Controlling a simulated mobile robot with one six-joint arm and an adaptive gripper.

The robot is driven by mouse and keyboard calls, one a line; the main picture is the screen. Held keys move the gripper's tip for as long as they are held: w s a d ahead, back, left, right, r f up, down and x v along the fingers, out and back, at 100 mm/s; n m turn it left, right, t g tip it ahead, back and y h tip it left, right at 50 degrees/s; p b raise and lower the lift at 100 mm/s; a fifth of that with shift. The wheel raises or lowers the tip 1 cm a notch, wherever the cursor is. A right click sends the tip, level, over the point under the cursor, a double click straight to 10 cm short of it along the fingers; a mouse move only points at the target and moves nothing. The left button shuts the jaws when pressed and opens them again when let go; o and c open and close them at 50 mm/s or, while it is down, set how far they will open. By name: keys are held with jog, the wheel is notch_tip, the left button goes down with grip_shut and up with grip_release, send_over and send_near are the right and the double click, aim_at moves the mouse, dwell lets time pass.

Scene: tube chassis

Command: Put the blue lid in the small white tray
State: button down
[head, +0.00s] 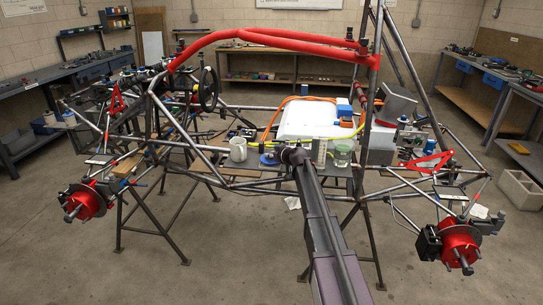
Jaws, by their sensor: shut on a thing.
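The blue lid (268,159) shows as a small flat blue disc at the left side of my gripper (281,156). My gripper is shut on the lid over the grey board in the middle of the tube chassis. The fingers are small and dark here, and the wrist partly hides them. I cannot tell whether the lid touches the board. I cannot make out the small white tray for certain; my arm covers part of the board.
A pale mug (238,149) stands left of the lid. A clear jar (342,153) stands right of my wrist. A large white tank (311,119) lies behind.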

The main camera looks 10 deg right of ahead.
jog(key=shift+f+b, duration=0.5)
jog(key=c, duration=0.8)
grip_release()
jog(key=shift+p+v, duration=2.15)
jog(key=shift+v, duration=3.4)
jog(key=shift+r, duration=0.1)
jog(key=s+a+f+m+g+h+p, duration=0.1)
jog(key=s+g, duration=0.3)
jog(key=s, duration=0.8)
jog(key=s+a+f+m+g+h+p, duration=0.1)
jog(key=s+a+f+m+g+h, duration=0.1)
jog(key=s, duration=1)
jog(key=s+a+f+m+g+h+p, duration=0.1)
jog(key=s+g, duration=0.5)
jog(key=s, duration=0.6)
jog(key=shift+s+a+f+m+h+p, duration=0.15)
jog(key=shift+f+m+h, duration=0.3)
jog(key=shift+f, duration=0.5)
jog(key=shift+s+a+f+m+h+p, duration=0.15)
jog(key=shift+f+m+h+p, duration=0.1)
jog(key=shift+f+h, duration=0.55)
jog(key=shift+w+f, duration=0.15)
